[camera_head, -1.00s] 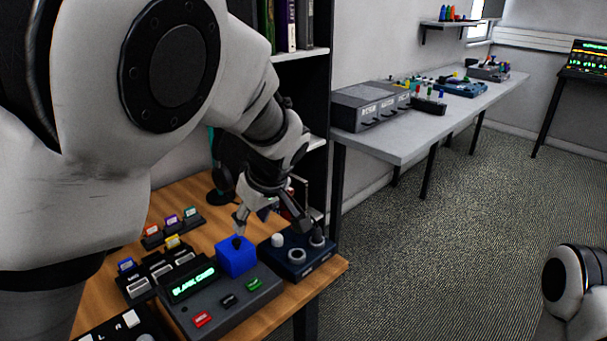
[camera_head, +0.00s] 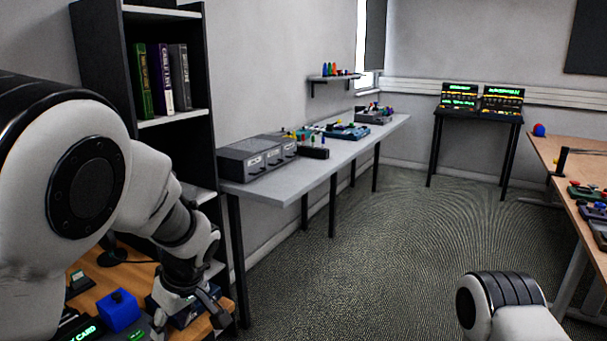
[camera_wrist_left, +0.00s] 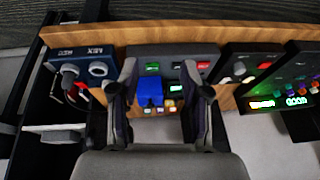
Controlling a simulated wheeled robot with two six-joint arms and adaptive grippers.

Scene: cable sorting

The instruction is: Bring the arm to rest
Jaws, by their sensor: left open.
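My left gripper (camera_head: 192,308) is at the lower left of the head view, over the right end of the wooden desk, with nothing seen in its jaws. In the left wrist view its two fingers (camera_wrist_left: 160,90) stand wide apart. A blue cube (camera_head: 118,312) sits on the dark card device to the left of the gripper. In the wrist view the blue cube (camera_wrist_left: 150,87) shows in the gap between the fingers, beyond them. Part of my right arm (camera_head: 510,305) shows at the bottom right; its gripper is out of frame.
A dark blue box with knobs (camera_wrist_left: 85,70) is beside the card device on the wooden desk (camera_wrist_left: 200,35). A black shelf with books (camera_head: 160,75) stands behind my left arm. A grey bench (camera_head: 320,165) runs along the wall. Open carpet (camera_head: 380,250) lies in the middle.

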